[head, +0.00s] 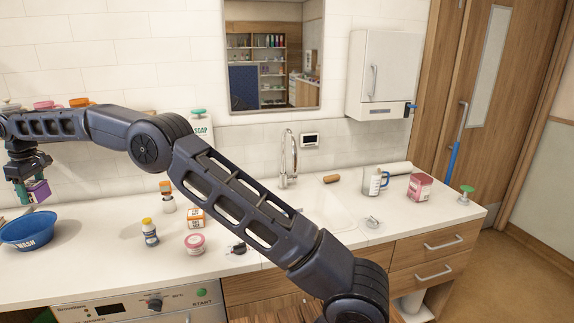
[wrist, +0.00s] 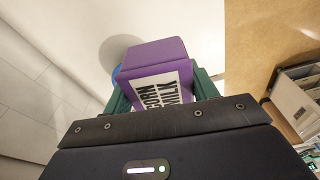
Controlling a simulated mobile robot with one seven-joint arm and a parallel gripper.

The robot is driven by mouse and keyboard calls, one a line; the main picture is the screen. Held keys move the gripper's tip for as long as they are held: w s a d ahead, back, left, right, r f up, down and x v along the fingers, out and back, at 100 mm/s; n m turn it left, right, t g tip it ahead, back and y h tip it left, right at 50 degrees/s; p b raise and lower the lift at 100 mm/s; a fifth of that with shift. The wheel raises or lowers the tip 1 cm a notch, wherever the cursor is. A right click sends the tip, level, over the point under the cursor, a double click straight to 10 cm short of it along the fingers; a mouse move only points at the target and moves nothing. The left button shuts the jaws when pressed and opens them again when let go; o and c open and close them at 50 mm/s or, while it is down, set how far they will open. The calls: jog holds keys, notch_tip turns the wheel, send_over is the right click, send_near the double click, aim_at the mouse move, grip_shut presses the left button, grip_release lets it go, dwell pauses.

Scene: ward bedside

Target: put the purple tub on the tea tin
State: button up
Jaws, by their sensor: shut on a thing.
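My gripper (head: 30,190) is at the far left of the head view, above the blue wash bowl, with its green fingers shut on the purple tub (head: 40,190). In the wrist view the purple tub (wrist: 153,54) is box-shaped, with a white label partly reading "ORN MILK". It sits between the green fingers, and its lower part is hidden by my gripper. I cannot read any label as the tea tin. A red-pink tin (head: 420,187) with a pale label stands at the right of the counter.
A blue bowl marked WASH (head: 28,231) is below my gripper. A yellow-capped bottle (head: 150,232), an orange-and-white box (head: 196,217) and a pink tub (head: 194,244) stand mid-counter. The sink (head: 325,208) and a mug (head: 375,183) lie to the right. My arm spans the counter.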

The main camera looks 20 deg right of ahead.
jog(key=w+d+r+m, duration=0.1)
jog(key=w+d+r, duration=0.85)
jog(key=d, duration=0.25)
jog(key=w+d+r+m, duration=0.1)
jog(key=w+d+r, duration=0.8)
jog(key=w+d, duration=0.25)
jog(key=w+d+r+m, duration=0.15)
jog(key=w+d, duration=0.35)
jog(key=d, duration=1)
jog(key=w+d+m+t, duration=0.15)
jog(key=w+d, duration=0.25)
jog(key=d, duration=1.1)
jog(key=w+d+r+m+g, duration=0.15)
jog(key=w+d, duration=0.35)
jog(key=d, duration=1)
jog(key=s+d+m+t, duration=0.1)
jog(key=s+d+m, duration=0.1)
jog(key=d, duration=1)
jog(key=s+d+m, duration=0.1)
jog(key=s+d, duration=0.1)
jog(key=d, duration=1.1)
jog(key=m+h, duration=0.2)
jog(key=m, duration=0.5)
send_over(421, 176)
notch_tip(421, 176, down, 14)
jog(key=shift+t, duration=0.3)
notch_tip(421, 176, down, 19)
jog(key=shift+s+d+f, duration=0.1)
jog(key=shift+s+f, duration=0.05)
jog(key=shift+f, duration=0.05)
